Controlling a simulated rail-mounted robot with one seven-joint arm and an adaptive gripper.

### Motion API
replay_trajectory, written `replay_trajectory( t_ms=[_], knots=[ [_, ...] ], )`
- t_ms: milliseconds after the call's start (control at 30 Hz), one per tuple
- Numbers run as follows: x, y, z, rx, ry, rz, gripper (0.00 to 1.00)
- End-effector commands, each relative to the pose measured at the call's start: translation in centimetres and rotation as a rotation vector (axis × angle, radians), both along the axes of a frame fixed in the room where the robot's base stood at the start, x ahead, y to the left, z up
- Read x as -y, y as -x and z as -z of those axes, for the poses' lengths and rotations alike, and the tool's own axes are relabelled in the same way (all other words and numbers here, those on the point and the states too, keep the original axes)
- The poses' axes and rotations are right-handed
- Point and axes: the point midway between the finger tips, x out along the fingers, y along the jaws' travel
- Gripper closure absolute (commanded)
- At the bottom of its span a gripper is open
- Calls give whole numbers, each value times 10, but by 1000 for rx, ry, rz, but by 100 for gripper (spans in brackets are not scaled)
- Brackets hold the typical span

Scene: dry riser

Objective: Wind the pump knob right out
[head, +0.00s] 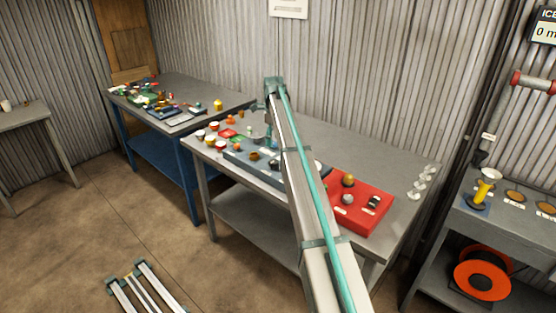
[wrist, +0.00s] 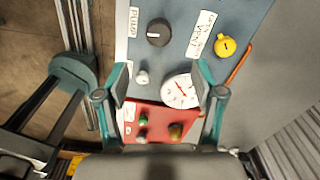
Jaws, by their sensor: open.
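In the wrist view the pump knob (wrist: 158,32) is a dark round knob with a pale mark, on a blue-grey panel (wrist: 185,22) beside a label reading PUMP (wrist: 133,22). My gripper (wrist: 161,68) is open and empty, its two teal-edged fingers spread wide over the panel. The knob lies beyond the fingertips, toward the top of the picture and apart from them. A yellow vent knob (wrist: 225,45) sits to its right. A white gauge (wrist: 180,90) and a small pale knob (wrist: 142,77) lie between the fingers. In the head view my arm partly hides the panel (head: 238,158).
A red board (wrist: 155,109) with small fittings adjoins the panel. In the head view the grey bench (head: 395,176) also carries several cups and clear stemmed pieces (head: 420,182). A blue bench (head: 185,92) with clutter stands at left. A side table (head: 530,233) stands at right.

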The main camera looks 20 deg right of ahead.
Motion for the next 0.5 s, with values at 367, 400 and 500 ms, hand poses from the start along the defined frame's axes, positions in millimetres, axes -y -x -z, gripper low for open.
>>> replay_trajectory(
  t_ms=[367,400,500],
  knots=[
    [-1,2,54,-4,-1,-1,32],
    [-1,2,60,-2,-1,-1,32],
    [-1,2,76,-2,-1,-1,32]
  ],
)
